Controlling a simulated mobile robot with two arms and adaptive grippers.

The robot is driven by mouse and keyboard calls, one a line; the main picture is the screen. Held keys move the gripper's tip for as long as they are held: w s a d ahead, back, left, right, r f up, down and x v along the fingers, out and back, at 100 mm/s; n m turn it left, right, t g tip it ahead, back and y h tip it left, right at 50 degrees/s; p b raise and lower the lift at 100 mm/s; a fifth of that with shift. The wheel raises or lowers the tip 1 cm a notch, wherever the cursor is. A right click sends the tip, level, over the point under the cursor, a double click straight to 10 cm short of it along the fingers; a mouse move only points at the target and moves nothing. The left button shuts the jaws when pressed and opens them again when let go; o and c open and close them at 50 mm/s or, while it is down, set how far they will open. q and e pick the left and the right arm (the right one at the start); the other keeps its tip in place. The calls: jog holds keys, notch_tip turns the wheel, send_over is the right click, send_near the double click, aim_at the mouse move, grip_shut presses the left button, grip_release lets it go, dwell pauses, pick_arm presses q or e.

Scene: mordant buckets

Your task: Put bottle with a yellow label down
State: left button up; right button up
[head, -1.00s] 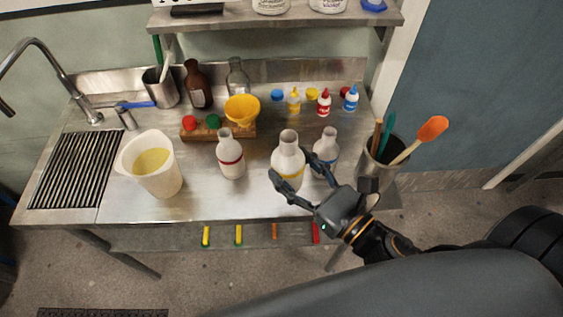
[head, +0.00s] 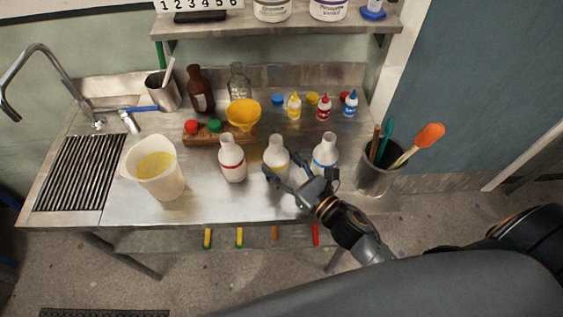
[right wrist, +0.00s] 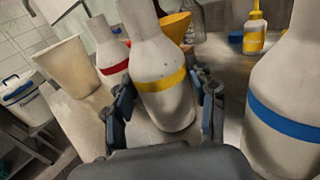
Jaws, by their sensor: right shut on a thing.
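The white bottle with a yellow label (head: 276,154) stands upright at the steel counter, between the red-banded bottle (head: 232,160) and the blue-banded bottle (head: 325,153). My right gripper (head: 285,175) is shut on it from the front right. In the right wrist view the yellow-label bottle (right wrist: 163,85) is between the two fingers, slightly tilted in that picture. Its base appears at the counter surface; whether it touches cannot be told. My left gripper is not in view.
A beaker of yellow liquid (head: 158,185) stands at left by the sink grate (head: 80,172). A yellow funnel (head: 243,115) sits in a wooden rack behind. Small dropper bottles stand at the back. A steel pot of utensils (head: 376,180) is at right. The counter's front strip is clear.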

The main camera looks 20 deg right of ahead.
jog(key=shift+f, duration=0.15)
jog(key=o, duration=1.4)
jog(key=shift+r, duration=0.25)
jog(key=b+v, duration=0.2)
jog(key=v, duration=0.3)
jog(key=b+v, duration=0.2)
jog(key=v, duration=0.4)
jog(key=shift+f, duration=0.25)
jog(key=shift+s+d+r, duration=0.15)
jog(key=shift+s+d, duration=0.05)
jog(key=shift+s, duration=0.35)
